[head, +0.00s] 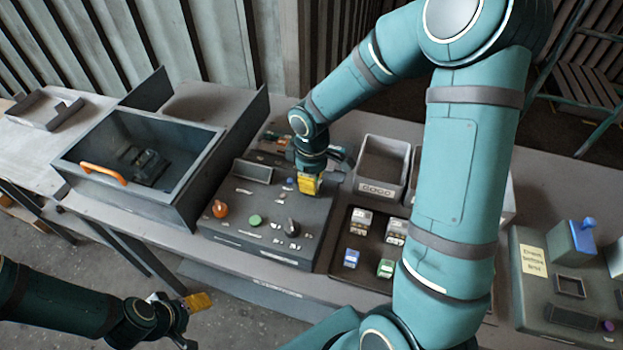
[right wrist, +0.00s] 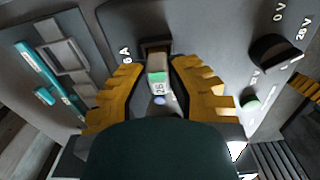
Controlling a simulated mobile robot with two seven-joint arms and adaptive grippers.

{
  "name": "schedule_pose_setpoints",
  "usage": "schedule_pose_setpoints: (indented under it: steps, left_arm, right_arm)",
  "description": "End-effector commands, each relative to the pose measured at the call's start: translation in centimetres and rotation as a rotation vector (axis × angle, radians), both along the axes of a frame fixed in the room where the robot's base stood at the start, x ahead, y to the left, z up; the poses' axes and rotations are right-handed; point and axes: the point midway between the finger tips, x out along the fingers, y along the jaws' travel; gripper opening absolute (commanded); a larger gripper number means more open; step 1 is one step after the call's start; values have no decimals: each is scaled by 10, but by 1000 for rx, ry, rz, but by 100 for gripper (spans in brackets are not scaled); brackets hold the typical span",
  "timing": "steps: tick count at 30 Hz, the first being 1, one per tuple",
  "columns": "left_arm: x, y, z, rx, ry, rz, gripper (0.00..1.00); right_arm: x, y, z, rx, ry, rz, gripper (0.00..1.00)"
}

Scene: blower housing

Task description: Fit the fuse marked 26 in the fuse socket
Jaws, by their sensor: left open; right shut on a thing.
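My right gripper (head: 309,184) is over the sloped grey control panel (head: 262,212). In the right wrist view, its yellow fingers (right wrist: 158,74) are shut on a small whitish fuse (right wrist: 157,86) with a green band; its number is too small to read surely. A dark square recess, apparently the fuse socket (right wrist: 155,44), lies right at the fuse's far end. I cannot tell whether the fuse's end is inside it. In the head view the gripper hides the fuse and socket. My left gripper (head: 196,302) is open and empty at the lower left, off the table's front edge.
A dark tray (head: 340,273) right of the panel holds several fuses, blue (head: 351,258) and green (head: 386,268) among them. A grey bin (head: 383,163) stands behind it. An open box with an orange handle (head: 103,173) is left. Panel knobs (head: 220,208) stand up near my right gripper.

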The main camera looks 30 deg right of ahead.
Motion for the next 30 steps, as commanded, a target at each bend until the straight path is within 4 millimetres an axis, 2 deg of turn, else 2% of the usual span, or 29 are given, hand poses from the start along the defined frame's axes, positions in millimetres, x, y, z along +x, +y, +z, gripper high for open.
schedule_pose_setpoints:
  steps: [12,13,15,25,30]
  left_arm:
    - [0,0,-7,0,0,0,62]
    - [0,0,-6,0,0,0,62]
    - [0,0,-6,0,0,0,62]
    - [0,0,-6,0,0,0,62]
    - [0,0,-6,0,0,0,62]
  right_arm:
    - [0,0,-8,0,0,0,0]
    - [0,0,-8,0,0,0,29]
    - [0,0,-7,0,0,0,48]
    - [0,0,-5,0,-1,0,48]
    - [1,-1,12,-1,-5,-2,48]
